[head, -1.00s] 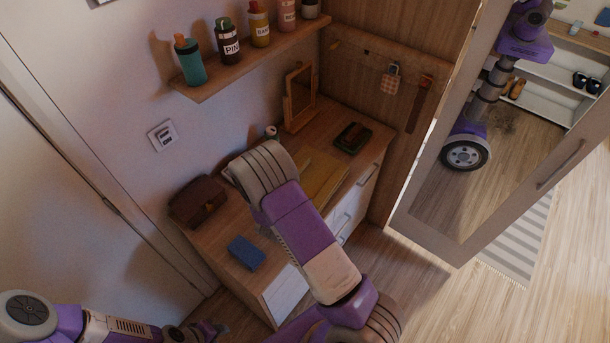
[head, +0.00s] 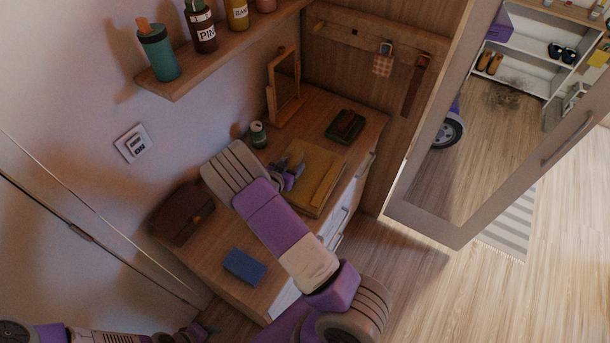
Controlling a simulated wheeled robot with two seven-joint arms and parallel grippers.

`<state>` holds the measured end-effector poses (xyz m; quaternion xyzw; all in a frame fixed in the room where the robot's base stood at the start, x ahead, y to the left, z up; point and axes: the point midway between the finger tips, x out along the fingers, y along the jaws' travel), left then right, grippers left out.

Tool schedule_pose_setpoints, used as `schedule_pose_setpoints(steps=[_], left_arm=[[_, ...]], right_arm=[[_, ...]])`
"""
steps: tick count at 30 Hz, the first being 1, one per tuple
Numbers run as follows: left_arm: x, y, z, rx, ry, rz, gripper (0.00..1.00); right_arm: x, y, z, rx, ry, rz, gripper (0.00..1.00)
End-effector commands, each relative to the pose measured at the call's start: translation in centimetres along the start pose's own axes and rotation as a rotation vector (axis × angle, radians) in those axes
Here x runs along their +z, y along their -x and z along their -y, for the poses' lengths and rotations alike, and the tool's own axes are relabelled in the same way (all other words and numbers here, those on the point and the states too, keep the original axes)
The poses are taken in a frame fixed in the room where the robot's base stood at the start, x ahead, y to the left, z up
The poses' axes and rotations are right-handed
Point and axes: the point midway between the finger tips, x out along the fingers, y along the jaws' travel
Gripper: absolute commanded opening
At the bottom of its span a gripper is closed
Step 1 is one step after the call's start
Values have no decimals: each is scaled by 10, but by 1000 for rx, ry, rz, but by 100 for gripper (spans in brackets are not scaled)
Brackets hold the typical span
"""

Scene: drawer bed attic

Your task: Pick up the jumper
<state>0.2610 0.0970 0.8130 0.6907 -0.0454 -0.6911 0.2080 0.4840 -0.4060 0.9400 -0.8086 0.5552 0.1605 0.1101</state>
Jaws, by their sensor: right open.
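A flat, folded mustard-tan item (head: 318,183), which looks like the jumper, lies on the wooden dresser top (head: 232,222). My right arm crosses the dresser in front of it. My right gripper (head: 290,175) is open at the item's left side, partly hidden by my wrist. I cannot tell whether it touches the item. My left gripper (head: 196,333) is low at the bottom left edge, away from the dresser; its jaws are too small and dark to read.
A brown bag (head: 183,213), a blue box (head: 244,266), a can (head: 258,134), a framed mirror (head: 284,86) and a dark green item (head: 345,126) stand around on the dresser. A shelf with bottles (head: 225,50) hangs above. A mirrored door (head: 480,130) is at right.

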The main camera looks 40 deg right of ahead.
Motion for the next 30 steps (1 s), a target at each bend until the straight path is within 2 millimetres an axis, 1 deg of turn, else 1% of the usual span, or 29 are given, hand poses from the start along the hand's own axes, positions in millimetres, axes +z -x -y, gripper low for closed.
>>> schedule_pose_setpoints(steps=[1,3,9,11,15,20,21,30], left_arm=[[0,0,0,0,0,0,43],[0,0,0,0,0,0,43],[0,0,0,0,0,0,43],[0,0,0,0,0,0,43],[0,0,0,0,0,0,43],[0,0,0,0,0,0,43],[0,0,0,0,0,0,43],[0,0,0,0,0,0,43]], right_arm=[[0,-4,0,0,0,0,55],[0,-7,0,-1,0,1,55],[0,-8,0,-1,1,1,55],[0,-7,0,-1,1,1,48],[0,-7,0,-1,1,1,26],[0,-7,0,-1,1,1,2],[0,-7,0,-1,1,1,0],[0,-7,0,-2,0,-1,0]])
